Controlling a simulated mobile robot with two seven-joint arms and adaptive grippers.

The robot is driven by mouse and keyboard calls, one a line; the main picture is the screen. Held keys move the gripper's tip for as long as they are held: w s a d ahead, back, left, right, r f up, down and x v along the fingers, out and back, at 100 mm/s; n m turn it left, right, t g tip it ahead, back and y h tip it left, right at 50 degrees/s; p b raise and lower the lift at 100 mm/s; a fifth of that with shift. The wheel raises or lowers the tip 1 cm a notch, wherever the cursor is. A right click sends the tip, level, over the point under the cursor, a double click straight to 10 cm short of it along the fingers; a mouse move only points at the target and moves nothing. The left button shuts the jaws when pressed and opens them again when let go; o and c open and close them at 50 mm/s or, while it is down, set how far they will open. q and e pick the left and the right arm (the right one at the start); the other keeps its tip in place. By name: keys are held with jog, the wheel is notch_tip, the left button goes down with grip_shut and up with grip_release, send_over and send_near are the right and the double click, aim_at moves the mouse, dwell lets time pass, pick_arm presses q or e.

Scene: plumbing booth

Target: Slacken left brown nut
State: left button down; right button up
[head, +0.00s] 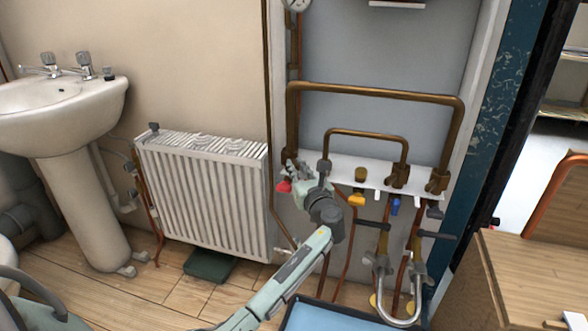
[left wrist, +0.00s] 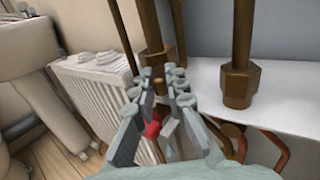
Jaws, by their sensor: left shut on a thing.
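My left gripper (head: 297,172) is at the left end of the white shelf, at the foot of the large brown pipe loop (head: 375,90). In the left wrist view its two grey fingers (left wrist: 161,88) are closed around the left brown nut (left wrist: 154,59) at the pipe's lower end. My right gripper is not in view.
A red valve handle (head: 284,186) is just below the gripper. Yellow (head: 356,199) and blue (head: 395,206) handles hang under the white shelf (head: 345,172). A white radiator (head: 205,195) stands left, and a blue tray (head: 330,316) lies below.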

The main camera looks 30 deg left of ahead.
pick_arm(q)
jog(key=shift+w, duration=0.1)
dwell(0.4)
jog(key=c, duration=1.5)
grip_release()
jog(key=shift+c, duration=0.2)
jog(key=v, duration=1.2)
jog(key=shift+w, duration=0.1)
